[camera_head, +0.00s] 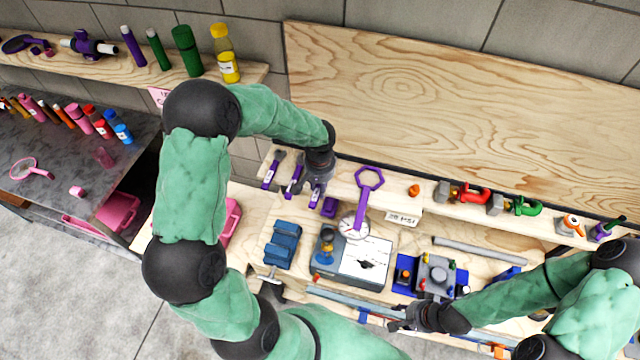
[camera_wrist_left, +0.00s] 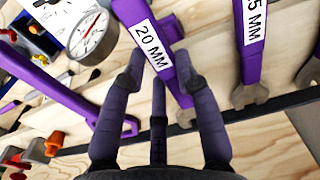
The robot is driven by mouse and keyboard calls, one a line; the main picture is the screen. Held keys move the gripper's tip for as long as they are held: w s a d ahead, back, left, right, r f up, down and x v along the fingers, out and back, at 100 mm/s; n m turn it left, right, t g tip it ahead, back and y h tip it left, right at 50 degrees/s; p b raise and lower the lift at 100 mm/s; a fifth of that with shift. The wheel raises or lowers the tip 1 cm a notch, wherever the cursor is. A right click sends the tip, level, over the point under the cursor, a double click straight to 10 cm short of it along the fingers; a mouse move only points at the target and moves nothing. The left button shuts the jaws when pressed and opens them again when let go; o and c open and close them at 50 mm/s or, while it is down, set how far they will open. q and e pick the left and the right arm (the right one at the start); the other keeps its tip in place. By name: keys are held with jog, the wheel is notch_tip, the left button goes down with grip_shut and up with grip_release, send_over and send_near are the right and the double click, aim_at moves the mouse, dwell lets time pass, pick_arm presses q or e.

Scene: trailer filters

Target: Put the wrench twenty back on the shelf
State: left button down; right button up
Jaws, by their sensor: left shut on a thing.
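The purple wrench labelled 20 MM (camera_wrist_left: 148,38) is between the fingers of my left gripper (camera_wrist_left: 160,85), which is shut on it. Its metal end lies close to the wood of the shelf; I cannot tell if they touch. In the head view the left gripper (camera_head: 318,178) is over the left part of the narrow wooden shelf (camera_head: 345,180), with the wrench (camera_head: 316,196) below it. Another purple wrench, its label cut off to "5 MM" (camera_wrist_left: 252,40), is beside it. My right gripper (camera_head: 402,318) is low over the bench; its fingers are too small to read.
Two more wrenches (camera_head: 271,170) rest left of the held one.

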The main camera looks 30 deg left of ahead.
pick_arm(q)
jog(key=shift+f+b, duration=0.25)
jog(key=shift+b, duration=0.05)
dwell(0.4)
jog(key=c, duration=0.9)
grip_release()
jog(key=shift+o, duration=0.2)
notch_tip(320, 180, up, 12)
jog(key=shift+s, duration=0.2)
jog(key=shift+d, duration=0.1)
